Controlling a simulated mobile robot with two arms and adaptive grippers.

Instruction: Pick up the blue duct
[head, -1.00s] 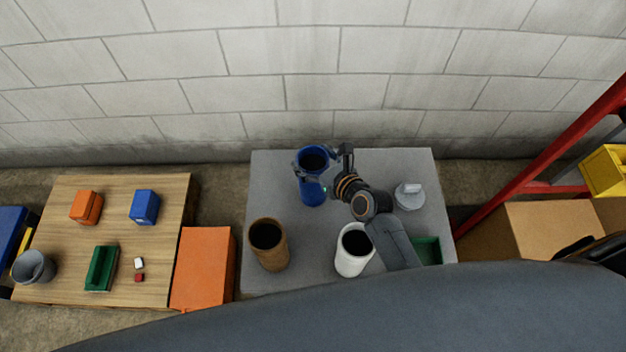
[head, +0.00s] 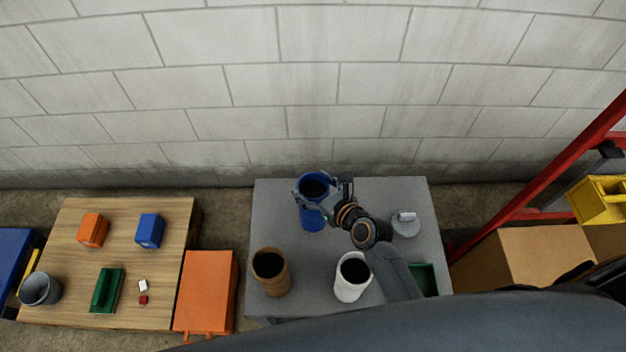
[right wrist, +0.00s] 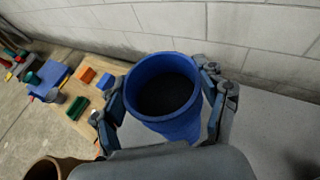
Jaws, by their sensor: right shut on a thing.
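The blue duct (head: 313,216) is an upright open cylinder at the back of the grey table (head: 390,196). My right gripper (head: 316,194) is shut on it, with a finger on each side near its upper part. In the right wrist view the blue duct (right wrist: 178,128) sits between the two fingers of the gripper (right wrist: 166,105), its dark open top facing the camera. I cannot tell whether its base touches the table. My left gripper is not in view.
A brown duct (head: 271,279) and a white duct (head: 350,285) stand nearer on the grey table. A grey lidded item (head: 406,226) and a green tray (head: 427,279) are at the right. A wooden table (head: 75,225) with blocks is left, beside an orange box (head: 206,290).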

